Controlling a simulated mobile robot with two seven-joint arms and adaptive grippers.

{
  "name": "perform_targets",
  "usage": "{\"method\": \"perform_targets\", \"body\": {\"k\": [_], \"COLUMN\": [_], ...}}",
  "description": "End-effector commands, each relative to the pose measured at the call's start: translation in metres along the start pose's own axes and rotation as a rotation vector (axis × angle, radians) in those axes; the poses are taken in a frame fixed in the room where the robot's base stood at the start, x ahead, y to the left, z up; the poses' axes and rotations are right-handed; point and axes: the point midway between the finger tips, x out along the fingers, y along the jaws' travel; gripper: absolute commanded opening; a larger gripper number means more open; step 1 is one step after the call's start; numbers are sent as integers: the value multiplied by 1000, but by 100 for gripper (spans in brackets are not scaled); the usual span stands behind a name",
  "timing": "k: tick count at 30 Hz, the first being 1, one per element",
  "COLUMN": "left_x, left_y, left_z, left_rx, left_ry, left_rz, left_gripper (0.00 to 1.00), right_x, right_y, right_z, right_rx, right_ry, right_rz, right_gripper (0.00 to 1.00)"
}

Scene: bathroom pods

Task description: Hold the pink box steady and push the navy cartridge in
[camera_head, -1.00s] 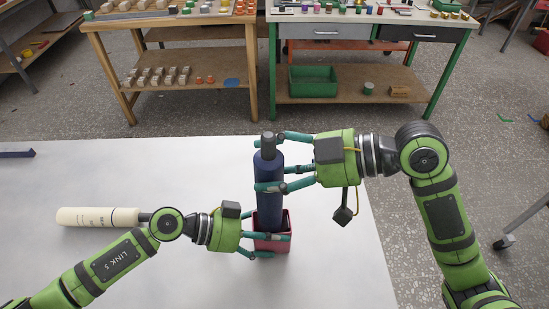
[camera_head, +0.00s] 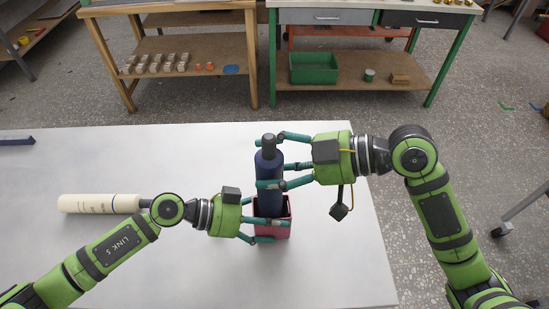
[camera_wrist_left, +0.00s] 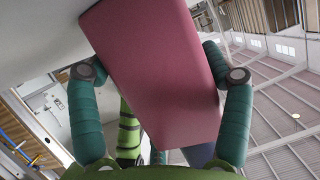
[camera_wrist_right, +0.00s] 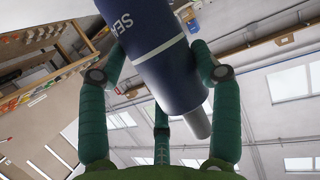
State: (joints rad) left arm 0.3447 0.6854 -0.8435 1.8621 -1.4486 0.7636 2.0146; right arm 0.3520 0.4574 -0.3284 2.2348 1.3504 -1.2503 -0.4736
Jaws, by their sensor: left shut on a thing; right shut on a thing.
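The pink box (camera_head: 272,228) stands upright and open-topped on the pale table. My left gripper (camera_head: 266,229) is shut on its sides; in the left wrist view the box (camera_wrist_left: 155,70) sits between the fingers. The navy cartridge (camera_head: 268,195) stands upright with its lower end inside the box's opening and much of its body above the rim. My right gripper (camera_head: 271,164) is shut around the cartridge's upper part. In the right wrist view the cartridge (camera_wrist_right: 160,50) shows white lettering and a grey tip between the fingers. The cartridge's lower end is hidden inside the box.
A cream cylinder (camera_head: 100,204) lies on the table at left, near my left arm. A dark blue bar (camera_head: 15,141) lies at the far left edge. Workbenches with a green bin (camera_head: 313,68) stand beyond.

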Motion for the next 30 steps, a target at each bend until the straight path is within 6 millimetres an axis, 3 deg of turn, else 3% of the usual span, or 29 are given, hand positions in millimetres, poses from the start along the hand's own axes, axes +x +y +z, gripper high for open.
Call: {"method": "perform_targets", "body": {"k": [4, 5, 6, 7, 23, 30], "left_x": [0, 0, 0, 0, 0, 0], "left_y": [1, 1, 1, 1, 1, 0], "left_z": [1, 1, 1, 2, 1, 1], "left_rx": [-3, -3, -3, -3, -2, -2], "left_ry": [-3, -3, -3, -3, -2, -2], "left_rz": [2, 2, 2, 2, 2, 1], "left_gripper": [47, 47, 47, 47, 47, 47], "right_x": [0, 0, 0, 0, -3, -40], "right_y": [1, 1, 1, 1, 0, 1], "right_z": [0, 0, 0, 0, 1, 2], "right_rx": [-1, -1, -1, -1, 0, 0], "right_ry": [-2, -2, -2, -2, -3, -7], "right_rz": [2, 2, 2, 2, 1, 5], "right_gripper": [5, 68, 84, 92, 92, 92]}}
